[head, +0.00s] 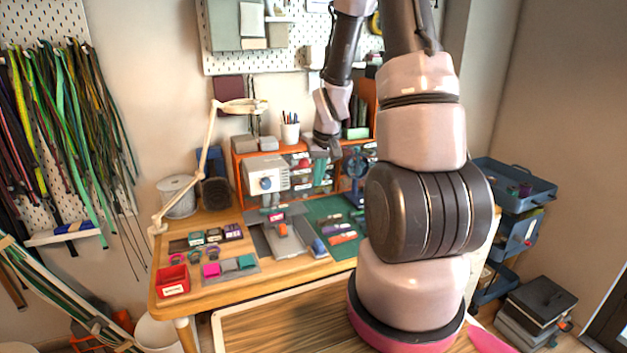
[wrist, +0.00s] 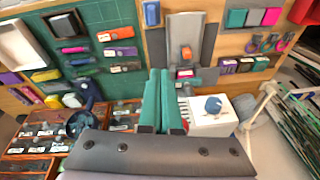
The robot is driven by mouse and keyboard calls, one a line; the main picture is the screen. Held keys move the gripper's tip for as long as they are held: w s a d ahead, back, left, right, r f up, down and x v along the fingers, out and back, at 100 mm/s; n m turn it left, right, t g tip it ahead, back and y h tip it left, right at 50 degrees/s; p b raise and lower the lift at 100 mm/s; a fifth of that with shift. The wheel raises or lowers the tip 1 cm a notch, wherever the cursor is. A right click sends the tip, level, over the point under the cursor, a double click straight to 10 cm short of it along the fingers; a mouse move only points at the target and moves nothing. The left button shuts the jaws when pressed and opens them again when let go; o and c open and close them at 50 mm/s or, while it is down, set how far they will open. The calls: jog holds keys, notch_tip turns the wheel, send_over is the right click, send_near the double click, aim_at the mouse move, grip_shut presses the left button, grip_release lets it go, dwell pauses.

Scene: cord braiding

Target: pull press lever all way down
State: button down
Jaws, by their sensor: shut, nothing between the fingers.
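A white press-like machine (head: 265,176) stands at the back of the bench, behind a grey base plate. A round blue knob (head: 266,184) sits on its front; it also shows in the wrist view (wrist: 213,104). A lever arm behind this knob cannot be made out. My gripper (head: 326,152) is right of the machine and apart from the knob, above the back of the bench. In the wrist view its teal fingers (wrist: 162,75) are together and empty, with the knob to their right.
An orange block (head: 282,230) is on the grey plate. A green mat (head: 330,220) with small coloured items lies to the right. A dark blue device (head: 355,168) stands right of my gripper. A beige lamp (head: 210,130) and red bin (head: 172,281) are left.

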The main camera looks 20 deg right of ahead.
jog(key=s+r, duration=0.2)
jog(key=s, duration=0.5)
jog(key=shift+s+d+r, duration=0.15)
jog(key=shift+r, duration=0.05)
jog(key=s+a+r+t, duration=0.1)
jog(key=s+a+r, duration=0.2)
jog(key=r, duration=0.6)
jog(key=s+a+r+m+t+y, duration=0.1)
jog(key=s+a+r+t, duration=0.1)
jog(key=s+r, duration=0.3)
jog(key=s+a+r+m+t, duration=0.1)
jog(key=s+a+r, duration=0.2)
jog(key=r, duration=1)
jog(key=shift+s+a+r+y, duration=0.3)
jog(key=shift+s+a, duration=0.1)
jog(key=shift+s, duration=0.5)
